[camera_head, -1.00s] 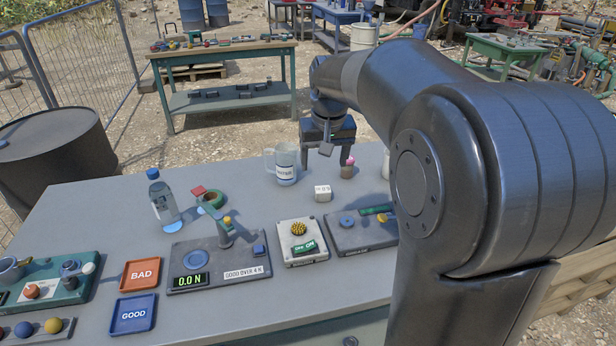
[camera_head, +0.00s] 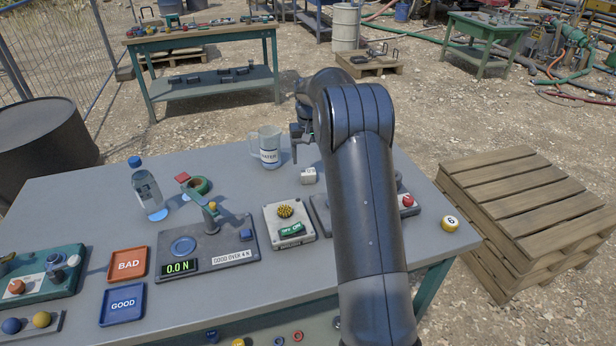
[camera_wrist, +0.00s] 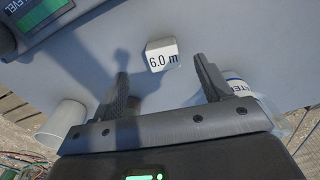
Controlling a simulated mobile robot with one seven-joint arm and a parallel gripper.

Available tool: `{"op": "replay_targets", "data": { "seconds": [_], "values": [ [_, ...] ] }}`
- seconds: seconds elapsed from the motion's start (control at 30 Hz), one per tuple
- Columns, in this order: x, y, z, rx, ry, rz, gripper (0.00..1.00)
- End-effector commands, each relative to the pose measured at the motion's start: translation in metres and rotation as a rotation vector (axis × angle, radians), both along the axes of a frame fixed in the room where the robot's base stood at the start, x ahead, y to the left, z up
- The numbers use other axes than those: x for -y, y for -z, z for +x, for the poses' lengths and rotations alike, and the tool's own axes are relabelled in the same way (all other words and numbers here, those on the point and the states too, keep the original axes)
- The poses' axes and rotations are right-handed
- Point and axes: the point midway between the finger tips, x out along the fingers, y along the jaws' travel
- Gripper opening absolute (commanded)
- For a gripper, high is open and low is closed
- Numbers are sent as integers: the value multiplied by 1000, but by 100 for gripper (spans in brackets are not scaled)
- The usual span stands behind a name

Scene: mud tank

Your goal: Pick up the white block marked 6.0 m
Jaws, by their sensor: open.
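The white block (camera_wrist: 162,55) marked 6.0 m sits on the grey table in the wrist view, ahead of and between the fingers. It also shows in the head view (camera_head: 308,176), just left of my arm. My gripper (camera_wrist: 163,82) is open and empty, its two dark fingers apart, with the block beyond the fingertips. In the head view my gripper (camera_head: 300,155) is partly hidden by my own arm and hangs near the block and the mug.
A mug (camera_head: 267,148) stands close to the gripper. A white cup (camera_wrist: 65,118) lies left in the wrist view.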

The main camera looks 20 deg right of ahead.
Motion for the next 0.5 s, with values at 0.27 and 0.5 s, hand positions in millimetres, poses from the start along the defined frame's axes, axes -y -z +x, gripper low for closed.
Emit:
{"op": "replay_targets", "data": {
  "seconds": [0.27,0.5],
  "values": [
    [0,33,0,0,0,0,71],
    [-1,55,0,-2,0,0,71]
  ]
}}
